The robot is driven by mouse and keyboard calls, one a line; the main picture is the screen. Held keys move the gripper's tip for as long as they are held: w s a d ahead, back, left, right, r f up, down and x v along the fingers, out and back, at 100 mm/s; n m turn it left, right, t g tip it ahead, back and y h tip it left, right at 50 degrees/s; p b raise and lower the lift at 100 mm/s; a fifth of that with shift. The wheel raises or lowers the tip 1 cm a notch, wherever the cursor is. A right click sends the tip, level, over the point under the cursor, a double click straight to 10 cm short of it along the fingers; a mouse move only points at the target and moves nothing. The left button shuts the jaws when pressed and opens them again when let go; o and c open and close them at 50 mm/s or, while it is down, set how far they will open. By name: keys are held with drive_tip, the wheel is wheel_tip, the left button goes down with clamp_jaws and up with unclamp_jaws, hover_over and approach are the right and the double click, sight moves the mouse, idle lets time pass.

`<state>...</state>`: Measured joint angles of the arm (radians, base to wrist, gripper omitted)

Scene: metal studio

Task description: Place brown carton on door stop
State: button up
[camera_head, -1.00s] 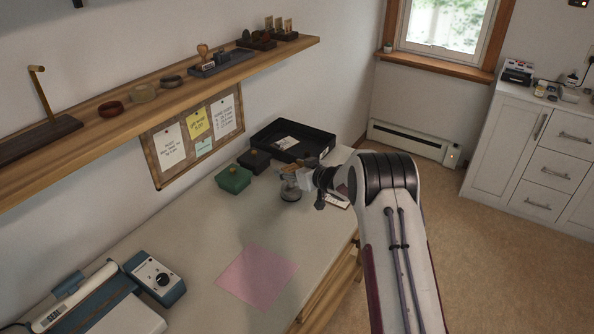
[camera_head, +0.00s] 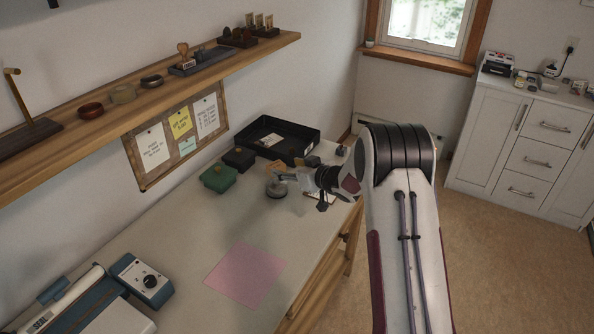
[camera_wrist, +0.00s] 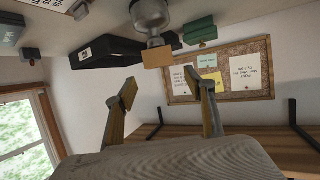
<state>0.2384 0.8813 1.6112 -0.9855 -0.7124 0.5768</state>
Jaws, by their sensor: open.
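The brown carton (camera_wrist: 157,56) is a small tan block. In the wrist view, which is upside down, it appears to rest on top of a round grey metal piece, likely the door stop (camera_wrist: 151,14), standing on the table. In the head view my gripper (camera_head: 292,178) is just right of the door stop.
A green box (camera_head: 219,178) and a dark box (camera_head: 238,158) stand left of and behind the door stop. A black tray (camera_head: 312,148) is behind them. A pink sheet (camera_head: 246,275) lies in front, with clear table around it. A shelf (camera_head: 150,97) runs above.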

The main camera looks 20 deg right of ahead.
drive_tip(key=shift+v, duration=2.15)
drive_tip(key=s+d+r+m+g+h, duration=0.3)
drive_tip(key=s+r+h, duration=0.4)
drive_tip(key=s+r, duration=1.2)
drive_tip(key=s+a+g, duration=0.1)
drive_tip(key=s+a, duration=0.1)
drive_tip(key=s, duration=0.8)
drive_tip(key=s+a+f+m+g+y, duration=0.1)
drive_tip(key=s+a, duration=0.2)
drive_tip(key=s, duration=0.8)
drive_tip(key=s+a+f+g, duration=0.1)
drive_tip(key=s+a, duration=0.2)
drive_tip(key=s, duration=0.8)
drive_tip(key=shift+s+a+f+m+g+y, duration=0.2)
drive_tip(key=shift+m+g+y, duration=0.1)
drive_tip(key=shift+g+y, duration=0.1)
